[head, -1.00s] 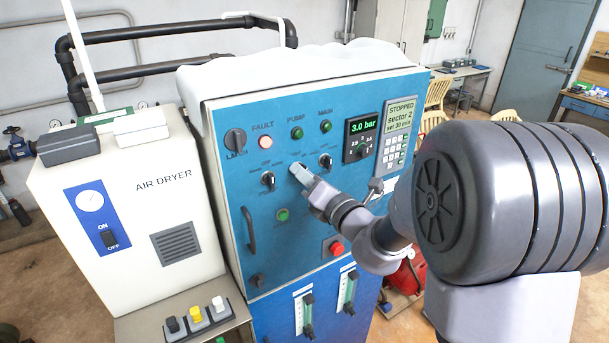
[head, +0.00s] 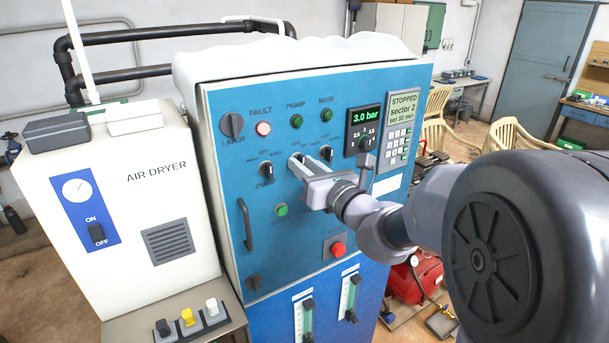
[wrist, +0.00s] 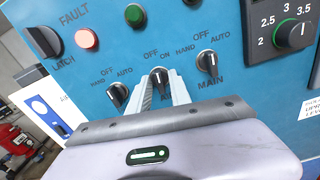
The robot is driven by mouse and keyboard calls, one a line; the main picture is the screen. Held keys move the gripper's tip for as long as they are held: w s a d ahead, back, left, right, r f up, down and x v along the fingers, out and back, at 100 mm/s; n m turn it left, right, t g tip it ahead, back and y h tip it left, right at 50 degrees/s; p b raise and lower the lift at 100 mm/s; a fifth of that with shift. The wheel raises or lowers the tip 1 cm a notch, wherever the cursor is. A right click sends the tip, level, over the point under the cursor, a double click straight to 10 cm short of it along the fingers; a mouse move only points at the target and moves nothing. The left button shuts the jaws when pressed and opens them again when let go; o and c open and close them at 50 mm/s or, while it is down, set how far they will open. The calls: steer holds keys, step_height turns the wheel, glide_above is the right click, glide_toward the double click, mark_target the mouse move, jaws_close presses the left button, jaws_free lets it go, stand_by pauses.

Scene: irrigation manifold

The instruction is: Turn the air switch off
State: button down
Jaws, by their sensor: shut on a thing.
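The air switch (wrist: 159,75) is a small dark rotary knob in the middle of a row of three on the blue panel. OFF and ON are printed above it; the label below is mostly hidden by my gripper. My gripper (wrist: 161,90) is shut on this knob, with one pale finger on each side, in the wrist view. In the head view my gripper (head: 298,162) reaches the panel from the right and covers most of the knob. I cannot tell exactly which mark the knob points to.
The pump switch (wrist: 117,95) is close on the left and the main switch (wrist: 207,62) close on the right. A red push button (head: 338,249) and a handle (head: 245,225) are lower on the panel. The air dryer (head: 140,210) stands left of the cabinet.

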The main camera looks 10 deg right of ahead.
steer(key=shift+n+b, duration=0.55)
steer(key=shift+n, duration=0.05)
steer(key=c, duration=1.5)
jaws_free()
steer(key=b+v, duration=0.1)
steer(key=v, duration=1.6)
steer(key=shift+s+b, duration=0.25)
steer(key=shift+b, duration=0.1)
